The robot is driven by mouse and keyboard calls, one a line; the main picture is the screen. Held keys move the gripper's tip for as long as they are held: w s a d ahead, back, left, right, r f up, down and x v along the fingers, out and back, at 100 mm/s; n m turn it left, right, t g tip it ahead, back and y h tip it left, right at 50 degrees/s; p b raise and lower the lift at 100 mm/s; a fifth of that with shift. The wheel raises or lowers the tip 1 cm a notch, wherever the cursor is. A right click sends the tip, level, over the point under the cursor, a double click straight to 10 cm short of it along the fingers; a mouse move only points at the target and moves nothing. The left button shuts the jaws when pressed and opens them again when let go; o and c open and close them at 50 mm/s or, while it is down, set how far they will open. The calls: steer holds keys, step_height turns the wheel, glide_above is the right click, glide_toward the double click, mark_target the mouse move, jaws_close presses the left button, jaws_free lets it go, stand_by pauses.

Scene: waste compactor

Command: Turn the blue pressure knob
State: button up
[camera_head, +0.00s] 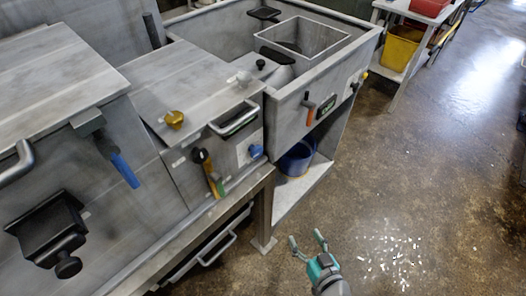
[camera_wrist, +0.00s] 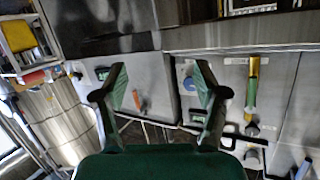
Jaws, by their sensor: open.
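The blue pressure knob (camera_head: 256,152) sticks out from the front of the small grey metal unit, on a pale plate at its right side. In the wrist view the blue knob (camera_wrist: 189,84) shows just left of the right-hand finger and is partly hidden by it. My gripper (camera_head: 307,238) is open and empty, below and to the right of the knob in the head view, clear of the panel. Its two fingers are spread wide in the wrist view (camera_wrist: 158,82). The gripper and the knob are apart.
Beside the knob are a black knob with a yellow-green lever (camera_head: 212,176) and a bar handle (camera_head: 234,118). A yellow knob (camera_head: 174,119) sits on top. An orange-handled lever (camera_head: 310,114) is on the neighbouring sink unit. A blue bucket (camera_head: 296,158) stands beneath. The floor around my gripper is clear.

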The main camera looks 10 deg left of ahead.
steer(key=w+a+r+n+y, duration=0.3)
steer(key=w+a+r+y, duration=0.15)
steer(key=w, duration=0.45)
steer(key=n+g+y, duration=0.2)
steer(key=n+y, duration=0.1)
steer(key=n, duration=0.1)
glide_toward(259, 152)
steer(key=x, duration=1)
steer(key=shift+w+a, duration=0.15)
steer(key=shift+a, duration=0.2)
steer(key=c, duration=1.1)
